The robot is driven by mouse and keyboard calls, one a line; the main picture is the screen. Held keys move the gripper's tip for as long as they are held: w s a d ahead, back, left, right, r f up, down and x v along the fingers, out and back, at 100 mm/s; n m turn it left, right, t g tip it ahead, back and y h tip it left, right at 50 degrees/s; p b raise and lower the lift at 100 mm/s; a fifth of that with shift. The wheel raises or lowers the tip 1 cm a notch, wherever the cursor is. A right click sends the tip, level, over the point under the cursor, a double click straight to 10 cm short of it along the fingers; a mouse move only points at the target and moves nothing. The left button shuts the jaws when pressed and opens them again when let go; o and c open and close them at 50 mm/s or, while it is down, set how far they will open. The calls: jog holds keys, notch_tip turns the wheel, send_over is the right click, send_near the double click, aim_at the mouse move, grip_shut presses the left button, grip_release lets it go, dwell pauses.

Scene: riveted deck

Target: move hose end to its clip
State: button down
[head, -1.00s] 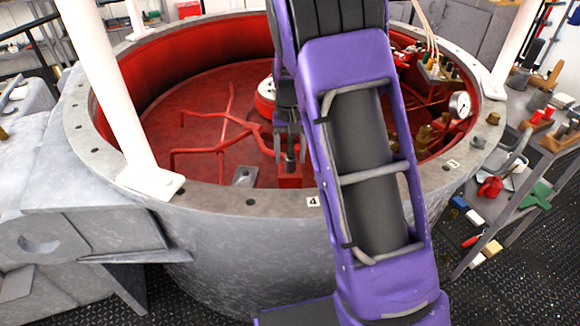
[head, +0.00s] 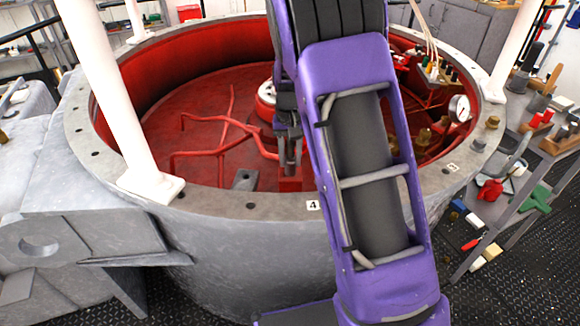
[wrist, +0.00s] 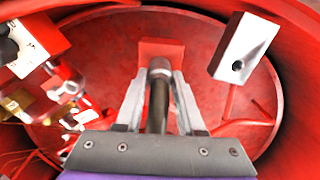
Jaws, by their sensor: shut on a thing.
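My gripper (wrist: 159,120) is shut on the hose end (wrist: 157,110), a dark tube with a grey metal tip between the two pale fingers. In the head view my gripper (head: 290,160) is inside the red-lined round vessel, partly hidden by my purple arm. A red block (wrist: 160,50) lies just past the tip in the wrist view; it also shows below the gripper in the head view (head: 290,183). I cannot tell whether the tip touches it. A grey block with a hole (wrist: 243,45), perhaps the clip, stands to the right in the wrist view and left of the gripper in the head view (head: 244,180).
Red pipes (head: 215,150) run across the vessel floor. The grey flanged rim (head: 225,200) surrounds the work space, with white posts (head: 120,110) on it. A gauge (head: 459,108) and fittings line the right inside. A cluttered bench (head: 500,195) stands outside right.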

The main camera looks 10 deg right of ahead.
jog(key=shift+r+p, duration=1.65)
jog(key=shift+r, duration=0.6)
jog(key=shift+a, duration=0.15)
